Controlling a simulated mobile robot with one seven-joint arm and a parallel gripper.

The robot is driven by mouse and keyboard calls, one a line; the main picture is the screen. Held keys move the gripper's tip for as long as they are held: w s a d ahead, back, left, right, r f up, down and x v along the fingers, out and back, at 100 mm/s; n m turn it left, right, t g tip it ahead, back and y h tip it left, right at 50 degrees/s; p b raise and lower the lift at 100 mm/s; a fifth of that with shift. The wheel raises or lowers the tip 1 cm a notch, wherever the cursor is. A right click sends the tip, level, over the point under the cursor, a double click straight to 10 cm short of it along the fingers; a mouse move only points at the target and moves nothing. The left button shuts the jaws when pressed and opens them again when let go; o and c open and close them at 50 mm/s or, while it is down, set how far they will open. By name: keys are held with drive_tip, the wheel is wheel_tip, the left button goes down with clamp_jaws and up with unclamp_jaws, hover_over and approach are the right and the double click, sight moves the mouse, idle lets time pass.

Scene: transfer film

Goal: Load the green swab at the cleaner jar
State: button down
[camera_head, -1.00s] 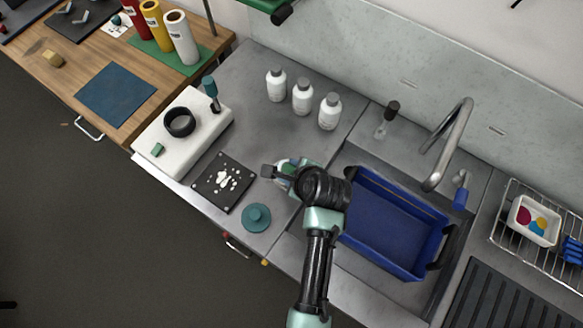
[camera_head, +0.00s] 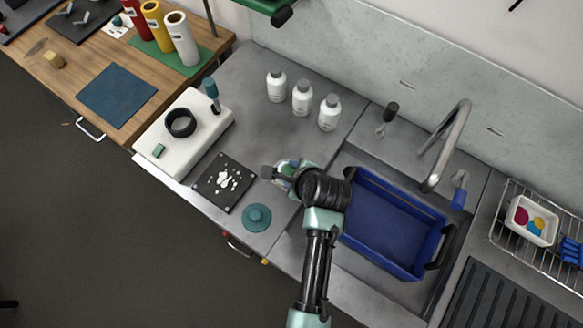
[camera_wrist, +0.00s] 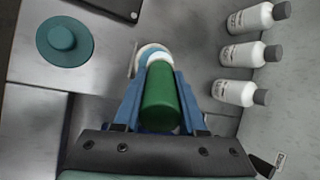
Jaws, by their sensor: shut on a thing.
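My gripper (camera_wrist: 158,82) is shut on the green swab (camera_wrist: 161,100), a green cylinder between its two blue fingers in the wrist view. The swab's far end meets a pale, round, white-and-blue thing (camera_wrist: 150,49), which may be the cleaner jar's opening. Whether the swab is inside it or only above it, I cannot tell. In the head view my gripper (camera_head: 287,169) is over the counter, left of the blue basin, and largely hides swab and jar. A teal round lid with a knob (camera_head: 257,217) lies on the counter nearby; it also shows in the wrist view (camera_wrist: 64,41).
A black plate with white bits (camera_head: 223,182) lies left of my gripper. Several white bottles (camera_head: 302,98) stand behind it. A white block with a black ring (camera_head: 181,122) is further left. The blue basin (camera_head: 392,228) sits in the sink to the right.

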sight(292, 168)
drive_tip(key=shift+w+r+p, duration=0.15)
drive_tip(key=shift+r+p, duration=3.15)
drive_tip(key=shift+r, duration=0.15)
drive_tip(key=shift+f, duration=0.1)
